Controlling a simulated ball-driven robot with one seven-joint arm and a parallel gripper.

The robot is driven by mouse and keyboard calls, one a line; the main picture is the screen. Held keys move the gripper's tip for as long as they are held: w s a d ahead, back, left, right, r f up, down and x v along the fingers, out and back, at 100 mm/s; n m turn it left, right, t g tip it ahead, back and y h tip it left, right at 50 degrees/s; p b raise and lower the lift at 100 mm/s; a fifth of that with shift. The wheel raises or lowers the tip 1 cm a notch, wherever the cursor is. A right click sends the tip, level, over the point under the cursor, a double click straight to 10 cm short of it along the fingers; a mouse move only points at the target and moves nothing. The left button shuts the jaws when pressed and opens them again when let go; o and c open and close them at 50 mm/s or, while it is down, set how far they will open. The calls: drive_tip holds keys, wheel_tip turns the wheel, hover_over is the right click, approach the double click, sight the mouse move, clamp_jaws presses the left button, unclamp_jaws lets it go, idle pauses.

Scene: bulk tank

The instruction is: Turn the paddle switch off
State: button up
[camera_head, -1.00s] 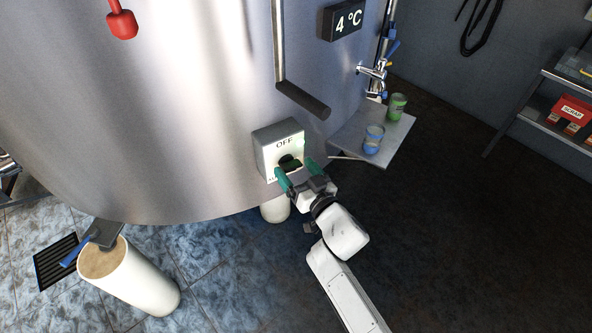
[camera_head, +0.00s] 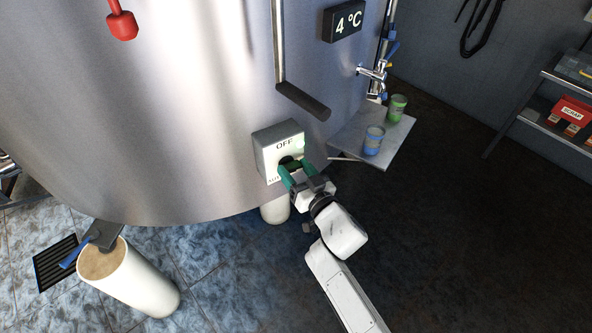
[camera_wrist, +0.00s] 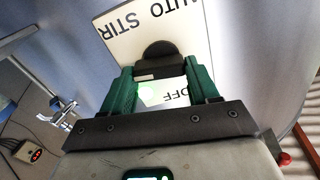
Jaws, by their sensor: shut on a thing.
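The switch box (camera_head: 268,155) is a pale box on the tank wall, with OFF on its upper part and AUTO at its lower edge. The black paddle switch (camera_wrist: 160,68) shows in the wrist view between my green fingers, in front of its round hub. My gripper (camera_head: 297,172) reaches the box from below right and is shut on the paddle. A green light (camera_wrist: 151,94) glows beside the OFF label. In the head view my fingers hide most of the paddle. I cannot tell exactly which label the paddle points to.
A grey pipe with a dark handle (camera_head: 303,101) hangs above the box. A small shelf (camera_head: 393,142) with cups (camera_head: 374,140) stands to the right, below a tap (camera_head: 374,70). A white post (camera_head: 140,284) stands at lower left. The dark floor at right is clear.

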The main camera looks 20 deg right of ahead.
drive_tip(key=shift+n, duration=0.4)
drive_tip(key=n, duration=0.4)
drive_tip(key=shift+a+b, duration=0.1)
drive_tip(key=shift+b, duration=0.2)
drive_tip(key=n, duration=0.2)
drive_tip(key=n+b, duration=0.1)
drive_tip(key=n, duration=0.2)
drive_tip(key=shift+a+r, duration=0.1)
drive_tip(key=shift+a, duration=0.1)
drive_tip(key=n+b, duration=0.1)
drive_tip(key=n, duration=0.3)
drive_tip(key=shift+a+n, duration=0.1)
drive_tip(key=shift+n, duration=0.3)
drive_tip(key=shift+s+a+n+b, duration=0.15)
drive_tip(key=shift+n+b, duration=0.3)
drive_tip(key=shift+n, duration=2.15)
drive_tip(key=o, duration=1.1)
drive_tip(key=shift+c, duration=0.2)
